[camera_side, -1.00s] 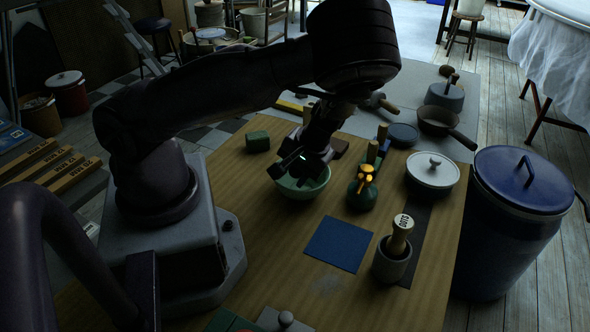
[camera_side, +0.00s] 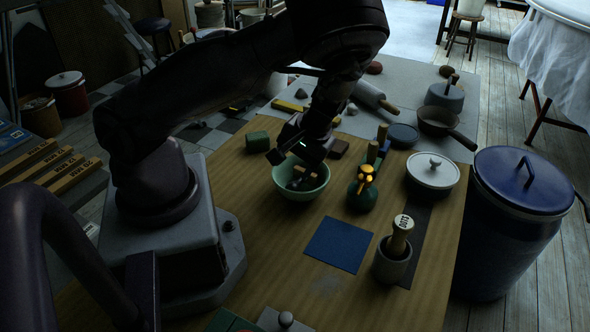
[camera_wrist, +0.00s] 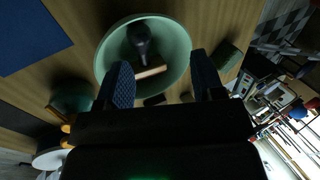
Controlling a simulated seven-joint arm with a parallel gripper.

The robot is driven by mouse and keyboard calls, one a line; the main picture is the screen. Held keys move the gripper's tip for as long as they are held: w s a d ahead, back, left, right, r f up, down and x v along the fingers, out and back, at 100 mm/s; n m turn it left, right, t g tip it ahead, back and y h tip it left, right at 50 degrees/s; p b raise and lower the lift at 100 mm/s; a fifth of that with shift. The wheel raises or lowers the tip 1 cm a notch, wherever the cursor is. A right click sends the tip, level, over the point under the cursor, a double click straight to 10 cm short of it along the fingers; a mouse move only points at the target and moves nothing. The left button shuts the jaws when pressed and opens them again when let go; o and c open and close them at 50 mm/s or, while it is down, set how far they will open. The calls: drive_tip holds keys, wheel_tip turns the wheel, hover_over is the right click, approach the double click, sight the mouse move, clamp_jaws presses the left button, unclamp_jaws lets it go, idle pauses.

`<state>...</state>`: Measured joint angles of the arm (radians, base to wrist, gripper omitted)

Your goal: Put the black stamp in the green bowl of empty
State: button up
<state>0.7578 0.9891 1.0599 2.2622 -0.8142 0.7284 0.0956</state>
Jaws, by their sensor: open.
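The green bowl (camera_side: 300,196) stands upright on the wooden table, right of my base. The black stamp (camera_side: 303,184), dark with a light wooden piece, lies inside the bowl. The wrist view also shows the stamp (camera_wrist: 140,40) lying within the bowl (camera_wrist: 178,48), apart from the fingers. My gripper (camera_side: 295,155) is above the bowl, toward its far side. In the wrist view, my gripper (camera_wrist: 160,72) has its two blue-textured fingers spread apart with nothing between them.
A dark green bottle-like pot (camera_side: 361,194) stands right of the bowl. A green block (camera_side: 258,141) and brown block (camera_side: 338,147) lie behind it. A blue mat (camera_side: 339,244), a grey cup with a wooden-handled tool (camera_side: 392,262) and a lidded pot (camera_side: 432,175) are nearby.

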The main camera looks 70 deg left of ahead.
sight(291, 184)
wheel_tip(291, 184, up, 4)
drive_tip(key=shift+f, duration=0.1)
drive_tip(key=shift+s, duration=0.1)
drive_tip(key=s+d+r+m+h, duration=0.2)
drive_tip(key=d+m, duration=0.1)
drive_tip(key=d, duration=0.2)
drive_tip(key=s+d+r+m+h, duration=0.1)
drive_tip(key=d+r+m+h, duration=0.15)
drive_tip(key=d, duration=0.25)
wheel_tip(291, 184, up, 18)
drive_tip(key=s+m+t+y, duration=0.1)
drive_tip(key=s+m+t, duration=0.1)
drive_tip(key=t, duration=0.6)
drive_tip(key=shift+s+a+f+m+t, duration=0.2)
drive_tip(key=shift+m+t, duration=0.2)
drive_tip(key=shift+m, duration=0.35)
